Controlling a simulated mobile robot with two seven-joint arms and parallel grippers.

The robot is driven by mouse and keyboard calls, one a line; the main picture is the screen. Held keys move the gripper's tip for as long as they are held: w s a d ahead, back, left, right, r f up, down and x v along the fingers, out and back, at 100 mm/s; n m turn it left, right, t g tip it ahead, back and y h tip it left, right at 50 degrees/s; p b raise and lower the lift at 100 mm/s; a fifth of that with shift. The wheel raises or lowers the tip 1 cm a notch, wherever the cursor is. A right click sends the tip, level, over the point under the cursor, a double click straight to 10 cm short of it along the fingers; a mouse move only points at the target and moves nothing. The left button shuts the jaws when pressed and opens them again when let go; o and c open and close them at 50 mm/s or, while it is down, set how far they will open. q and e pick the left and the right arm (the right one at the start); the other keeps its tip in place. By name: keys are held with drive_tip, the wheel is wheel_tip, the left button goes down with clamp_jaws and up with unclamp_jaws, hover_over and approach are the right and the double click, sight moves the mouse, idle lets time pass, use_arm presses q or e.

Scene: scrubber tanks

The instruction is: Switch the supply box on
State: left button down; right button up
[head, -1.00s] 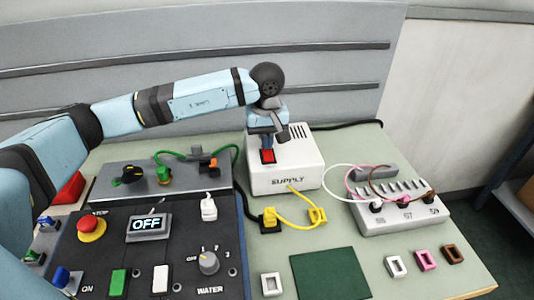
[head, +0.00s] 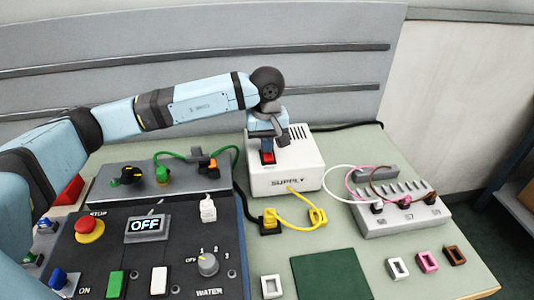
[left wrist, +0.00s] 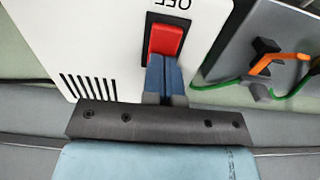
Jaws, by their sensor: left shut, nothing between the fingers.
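The white supply box (head: 287,181) stands at the back of the table, with "SUPPLY" on its front. Its red rocker switch (head: 267,158) is on the top face. In the left wrist view the red switch (left wrist: 166,40) sits in a black frame, with lettering that reads "OFF" upside down beyond it. My left gripper (head: 266,148) is shut and empty, coming down on the switch from above. In the left wrist view its blue fingertips (left wrist: 165,58) are together at the near end of the switch and hide that end. Whether they touch it is hard to tell. My right gripper is not in view.
A grey box (head: 160,188) with a green cable stands left of the supply box. A dark control panel (head: 190,255) with an "OFF" display lies in front. A yellow cable (head: 293,209) and a grey socket strip (head: 400,215) are to the right.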

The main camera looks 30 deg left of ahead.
use_arm(q)
drive_tip(key=shift+r+p, duration=0.55)
drive_tip(key=shift+r, duration=0.8)
drive_tip(key=shift+r+p, duration=0.45)
drive_tip(key=shift+r, duration=0.5)
drive_tip(key=shift+r+p, duration=0.35)
drive_tip(key=shift+r, duration=0.75)
